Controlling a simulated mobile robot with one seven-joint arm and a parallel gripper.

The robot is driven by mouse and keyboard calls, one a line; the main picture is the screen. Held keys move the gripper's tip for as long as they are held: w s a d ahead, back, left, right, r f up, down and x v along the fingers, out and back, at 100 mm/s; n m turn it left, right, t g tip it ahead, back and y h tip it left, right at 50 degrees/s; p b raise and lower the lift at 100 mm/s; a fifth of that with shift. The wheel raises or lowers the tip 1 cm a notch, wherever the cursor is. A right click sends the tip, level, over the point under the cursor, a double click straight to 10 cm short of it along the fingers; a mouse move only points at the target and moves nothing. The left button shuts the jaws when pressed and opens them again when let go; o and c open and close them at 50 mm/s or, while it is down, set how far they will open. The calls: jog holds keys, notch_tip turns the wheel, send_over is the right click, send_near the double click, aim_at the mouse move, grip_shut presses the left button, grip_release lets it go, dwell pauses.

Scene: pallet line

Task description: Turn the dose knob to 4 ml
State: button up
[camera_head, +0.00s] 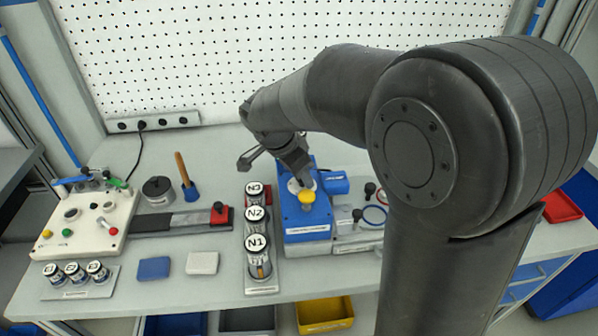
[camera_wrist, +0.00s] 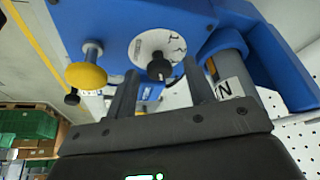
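The blue dosing unit (camera_head: 305,222) stands on the bench right of the vial rack. In the wrist view its face (camera_wrist: 110,20) carries a white dial (camera_wrist: 145,50) with dark marks and a small black knob (camera_wrist: 158,68). I take this to be the dose knob; its setting is too small to read. A yellow mushroom knob (camera_wrist: 87,76) sits left of the dial and also shows in the head view (camera_head: 306,197). My gripper (camera_wrist: 163,72) is open, its fingers apart with the black knob seen between them. I cannot tell whether they touch it. In the head view my gripper partly hides the dial.
Vials N1 (camera_head: 257,243), N2 (camera_head: 256,216) and N3 (camera_head: 255,190) stand in a row close to the unit's left side. Black knobs and coloured rings lie to its right. A control box (camera_head: 87,222) is at the left. Bins (camera_head: 325,312) hang below the front edge.

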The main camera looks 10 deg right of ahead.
jog(key=v, duration=1)
jog(key=shift+a+r, duration=0.2)
jog(key=shift+r, duration=0.15)
jog(key=w+d+n+g+y, duration=0.2)
jog(key=d+n+y, duration=0.2)
jog(key=n, duration=0.8)
jog(key=f, duration=1)
jog(key=shift+w+d, duration=0.15)
jog(key=shift+d, duration=0.05)
jog(key=shift+c, duration=0.3)
